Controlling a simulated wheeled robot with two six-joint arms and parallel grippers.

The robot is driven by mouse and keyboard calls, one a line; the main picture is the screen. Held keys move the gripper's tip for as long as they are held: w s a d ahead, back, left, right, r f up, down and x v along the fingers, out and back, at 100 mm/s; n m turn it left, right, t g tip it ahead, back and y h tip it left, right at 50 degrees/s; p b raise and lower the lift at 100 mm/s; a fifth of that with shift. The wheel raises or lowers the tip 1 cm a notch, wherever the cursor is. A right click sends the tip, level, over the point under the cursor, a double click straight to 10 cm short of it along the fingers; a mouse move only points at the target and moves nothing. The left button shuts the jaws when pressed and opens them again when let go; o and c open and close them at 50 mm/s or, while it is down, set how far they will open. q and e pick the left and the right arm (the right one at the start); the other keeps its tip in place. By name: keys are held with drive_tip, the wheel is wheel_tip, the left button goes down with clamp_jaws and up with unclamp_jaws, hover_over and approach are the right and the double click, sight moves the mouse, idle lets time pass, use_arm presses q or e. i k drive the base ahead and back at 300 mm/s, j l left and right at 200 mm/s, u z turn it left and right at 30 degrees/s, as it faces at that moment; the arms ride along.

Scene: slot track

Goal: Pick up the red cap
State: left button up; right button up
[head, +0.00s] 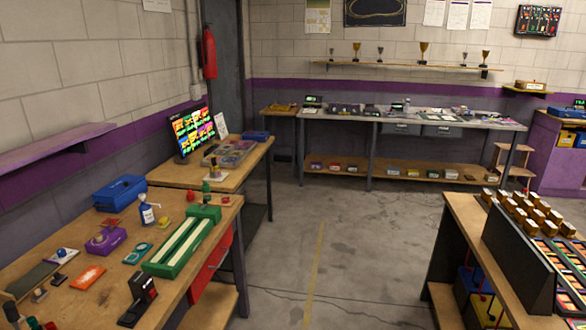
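I cannot tell for sure which thing is the red cap. On the left bench, a small red round piece (226,199) lies behind the green block with white strips (180,246), and another small red piece (190,196) lies to its left. Both are too small to make out in detail. Neither of my grippers shows in the head view.
The left bench (215,288) also holds a blue case (120,192), a purple box (105,240) and an orange packet (87,276). A bench with gold blocks stands at right (460,212). The grey floor (335,250) between the benches is clear.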

sight(189, 195)
drive_tip(key=i+l+u, duration=0.1)
drive_tip(key=i, duration=0.35)
drive_tip(key=i+l+u, duration=0.15)
drive_tip(key=i, duration=0.3)
drive_tip(key=i+l+u, duration=0.1)
drive_tip(key=i, duration=0.35)
drive_tip(key=l, duration=0.1)
